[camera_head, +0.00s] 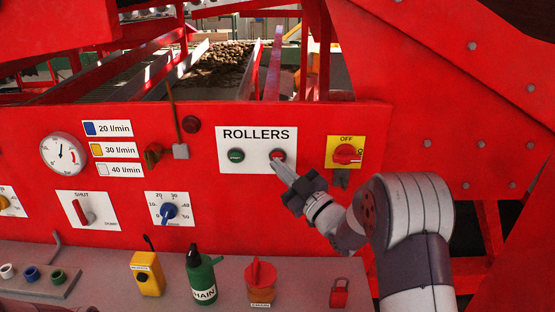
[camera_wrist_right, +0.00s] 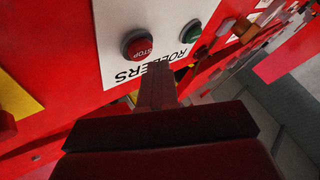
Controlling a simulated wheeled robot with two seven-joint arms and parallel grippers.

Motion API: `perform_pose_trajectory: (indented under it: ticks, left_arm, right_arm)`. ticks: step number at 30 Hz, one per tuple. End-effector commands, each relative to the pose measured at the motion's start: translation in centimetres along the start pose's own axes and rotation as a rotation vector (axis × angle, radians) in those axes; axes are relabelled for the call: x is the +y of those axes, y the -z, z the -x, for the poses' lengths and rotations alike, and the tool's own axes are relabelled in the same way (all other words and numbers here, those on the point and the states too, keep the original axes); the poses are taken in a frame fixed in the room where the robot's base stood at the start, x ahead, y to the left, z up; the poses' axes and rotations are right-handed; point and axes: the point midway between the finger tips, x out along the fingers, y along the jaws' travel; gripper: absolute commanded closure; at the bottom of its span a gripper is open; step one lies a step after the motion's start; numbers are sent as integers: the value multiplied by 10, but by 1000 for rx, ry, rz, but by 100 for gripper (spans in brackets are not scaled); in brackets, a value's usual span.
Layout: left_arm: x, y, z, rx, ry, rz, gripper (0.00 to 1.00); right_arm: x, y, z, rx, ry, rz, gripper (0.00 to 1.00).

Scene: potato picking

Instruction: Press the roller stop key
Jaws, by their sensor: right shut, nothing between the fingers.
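The white ROLLERS panel (camera_head: 257,147) on the red machine front carries a green key (camera_head: 236,155) at left and a red stop key (camera_head: 277,155) at right. My right gripper (camera_head: 281,169) is shut and empty, its fingertips at the lower edge of the red key in the head view. In the right wrist view the red key (camera_wrist_right: 137,45) reads STOP, and the green key (camera_wrist_right: 192,31) is beyond it. The shut fingers (camera_wrist_right: 157,72) point up just below and right of the red key; whether they touch it I cannot tell. My left gripper is not in view.
A yellow OFF switch plate (camera_head: 345,152) is right of the panel. Dials and valve knobs are at left.

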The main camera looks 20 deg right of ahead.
Motion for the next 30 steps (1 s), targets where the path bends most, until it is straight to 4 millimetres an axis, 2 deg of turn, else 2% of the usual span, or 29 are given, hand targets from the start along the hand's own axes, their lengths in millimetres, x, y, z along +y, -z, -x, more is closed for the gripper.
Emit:
perform_pose_trajectory:
  ticks: [16,30]
  left_arm:
    - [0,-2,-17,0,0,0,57]
    - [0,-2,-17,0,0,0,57]
  right_arm:
    - [-24,22,32,0,0,-1,100]
    - [-25,25,35,0,0,0,100]
